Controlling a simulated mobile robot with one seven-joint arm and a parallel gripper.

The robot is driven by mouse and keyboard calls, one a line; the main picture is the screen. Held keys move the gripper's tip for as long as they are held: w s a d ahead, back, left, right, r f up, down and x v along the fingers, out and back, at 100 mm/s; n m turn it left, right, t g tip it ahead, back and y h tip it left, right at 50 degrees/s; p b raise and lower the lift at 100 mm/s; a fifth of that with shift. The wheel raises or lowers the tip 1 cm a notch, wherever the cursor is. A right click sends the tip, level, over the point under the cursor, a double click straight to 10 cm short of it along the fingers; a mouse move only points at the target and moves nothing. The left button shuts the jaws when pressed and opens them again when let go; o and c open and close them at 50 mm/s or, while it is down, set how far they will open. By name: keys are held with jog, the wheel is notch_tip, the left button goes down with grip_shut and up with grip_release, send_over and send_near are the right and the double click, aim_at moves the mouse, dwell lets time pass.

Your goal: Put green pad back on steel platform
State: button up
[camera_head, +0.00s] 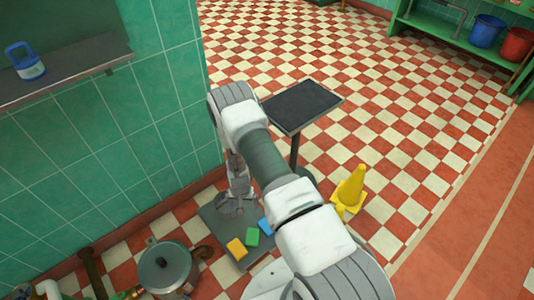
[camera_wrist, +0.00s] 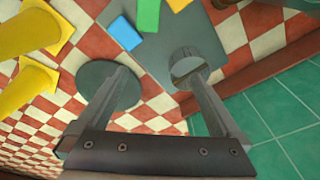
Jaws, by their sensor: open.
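The green pad (camera_head: 252,237) lies flat on a grey plate (camera_head: 213,222) low on the floor, between a blue pad (camera_head: 265,227) and a yellow-orange pad (camera_head: 236,247). In the wrist view the green pad (camera_wrist: 148,14) shows at the top edge, partly cut off, beside the blue pad (camera_wrist: 125,33). My gripper (camera_head: 237,203) is open and empty, pointing down above the plate's far part. In the wrist view my gripper's fingers (camera_wrist: 153,73) are spread apart, away from the pads. I cannot tell whether this grey plate is the steel platform.
A stand with a dark flat top (camera_head: 303,104) rises behind my arm. A yellow cone (camera_head: 349,190) stands right of it; the wrist view shows two yellow shapes (camera_wrist: 30,30). A metal pot (camera_head: 165,266) is left of the plate. A green tiled wall (camera_head: 95,140) bounds the left.

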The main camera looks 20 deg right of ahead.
jog(key=w+r+n+t, duration=0.1)
jog(key=w+r, duration=0.1)
jog(key=r, duration=1.4)
jog(key=w+r+n, duration=0.1)
jog(key=w+r, duration=0.2)
jog(key=r, duration=1.2)
jog(key=s+r+n+t, duration=0.1)
jog(key=s+r, duration=0.6)
jog(key=r, duration=0.5)
jog(key=s+r+n+t, duration=0.1)
jog(key=s+r, duration=0.7)
jog(key=r, duration=0.3)
jog(key=s+r, duration=0.2)
jog(key=s, duration=0.5)
jog(key=s+d+r+n+t, duration=0.1)
jog(key=s+r, duration=0.1)
jog(key=s, duration=0.5)
jog(key=shift+d+r, duration=0.25)
jog(key=shift+r, duration=0.1)
notch_tip(320, 180, up, 23)
jog(key=p, duration=2.3)
jog(key=shift+r, duration=0.2)
